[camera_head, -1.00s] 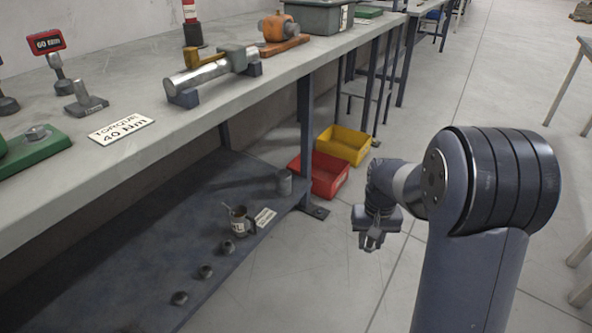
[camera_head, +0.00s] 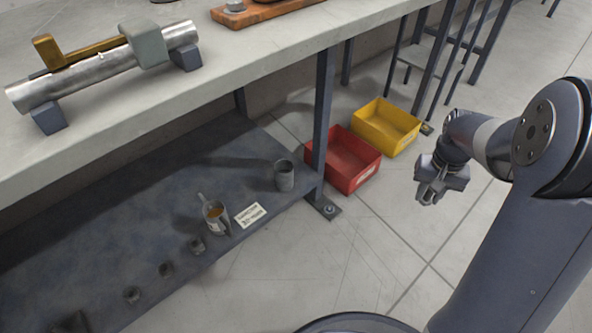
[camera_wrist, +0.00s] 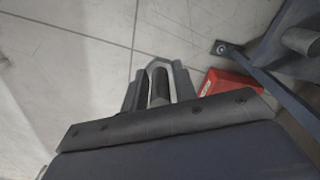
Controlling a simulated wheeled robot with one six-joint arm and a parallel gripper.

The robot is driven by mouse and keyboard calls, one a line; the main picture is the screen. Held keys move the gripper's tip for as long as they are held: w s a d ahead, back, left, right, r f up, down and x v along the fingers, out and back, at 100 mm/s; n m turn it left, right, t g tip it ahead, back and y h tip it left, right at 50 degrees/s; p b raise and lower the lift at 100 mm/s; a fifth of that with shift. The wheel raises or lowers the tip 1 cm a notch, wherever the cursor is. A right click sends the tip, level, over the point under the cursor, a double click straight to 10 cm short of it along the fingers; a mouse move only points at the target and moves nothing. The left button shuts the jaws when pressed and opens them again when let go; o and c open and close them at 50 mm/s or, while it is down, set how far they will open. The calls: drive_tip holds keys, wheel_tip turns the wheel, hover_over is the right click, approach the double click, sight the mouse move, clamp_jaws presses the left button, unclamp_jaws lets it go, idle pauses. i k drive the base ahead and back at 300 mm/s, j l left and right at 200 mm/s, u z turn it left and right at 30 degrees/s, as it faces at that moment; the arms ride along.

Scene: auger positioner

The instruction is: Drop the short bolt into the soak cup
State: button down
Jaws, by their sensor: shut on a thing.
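My gripper (camera_head: 429,194) hangs over the floor to the right of the bench's lower shelf, apart from it. In the wrist view my gripper (camera_wrist: 160,72) is shut on a dark, short cylindrical piece, which looks like the short bolt (camera_wrist: 160,88). Its far end is hidden. On the lower shelf stands a mug (camera_head: 215,218) with orange-brown contents and a thin thing leaning in it. A plain grey cup (camera_head: 284,177) stands upright farther back, near the shelf's right end. A small label card (camera_head: 250,215) lies between them, too small to read. I cannot tell which one is the soak cup.
A red bin (camera_head: 345,160) and a yellow bin (camera_head: 386,127) stand on the floor beyond the bench leg (camera_head: 322,120). The worktop (camera_head: 240,75) overhangs the shelf. The floor in front is clear.

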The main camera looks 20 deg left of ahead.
sight(283, 184)
drive_tip(key=i+l+u, duration=0.1)
drive_tip(key=u, duration=0.25)
drive_tip(key=i+l+u, duration=0.15)
drive_tip(key=u, duration=0.2)
drive_tip(key=i+l+u, duration=0.15)
drive_tip(key=u, duration=0.25)
drive_tip(key=i+u, duration=0.3)
drive_tip(key=i, duration=0.2)
